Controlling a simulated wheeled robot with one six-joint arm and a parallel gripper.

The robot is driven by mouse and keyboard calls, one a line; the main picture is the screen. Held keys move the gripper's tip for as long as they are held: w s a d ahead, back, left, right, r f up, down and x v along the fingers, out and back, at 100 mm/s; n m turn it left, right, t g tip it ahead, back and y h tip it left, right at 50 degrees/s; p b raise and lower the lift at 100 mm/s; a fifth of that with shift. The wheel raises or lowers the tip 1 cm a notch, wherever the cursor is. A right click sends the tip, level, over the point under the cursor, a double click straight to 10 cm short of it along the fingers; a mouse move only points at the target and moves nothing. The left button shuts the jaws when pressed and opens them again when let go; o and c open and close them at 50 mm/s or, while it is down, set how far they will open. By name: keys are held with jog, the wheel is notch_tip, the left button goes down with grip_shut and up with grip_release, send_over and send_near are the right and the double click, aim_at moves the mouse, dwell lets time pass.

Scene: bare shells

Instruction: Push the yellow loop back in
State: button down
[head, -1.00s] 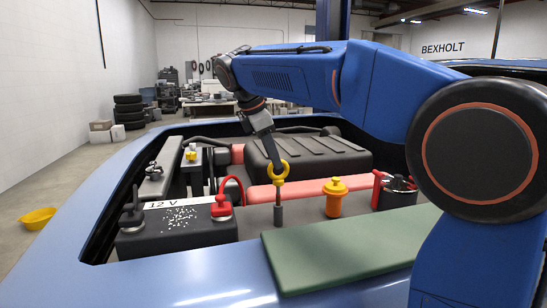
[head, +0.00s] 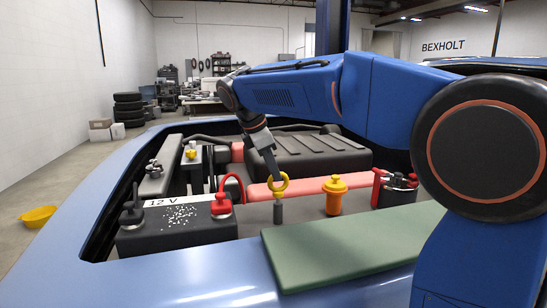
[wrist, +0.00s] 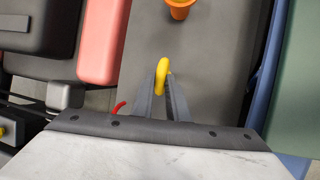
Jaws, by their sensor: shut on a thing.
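The yellow loop (head: 279,188) is a ring upright above a short dark tube (head: 278,213) in the engine bay. Its lower end appears right at the tube's top, and I cannot make out a gap there. My gripper (head: 273,175) comes down from the upper left and is shut on the loop's upper part. In the wrist view the loop (wrist: 162,72) sits between the two grey fingers. The tube is hidden in that view.
The battery (head: 176,228) with a red terminal stands left of the tube. A green pad (head: 345,248) lies on the front edge.

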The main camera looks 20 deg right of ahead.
jog(key=shift+f, duration=1.4)
jog(key=c, duration=1.7)
grip_release()
jog(key=shift+f, duration=0.1)
jog(key=shift+c, duration=0.2)
jog(key=shift+r, duration=0.2)
jog(key=v, duration=1.7)
jog(key=shift+a, duration=0.1)
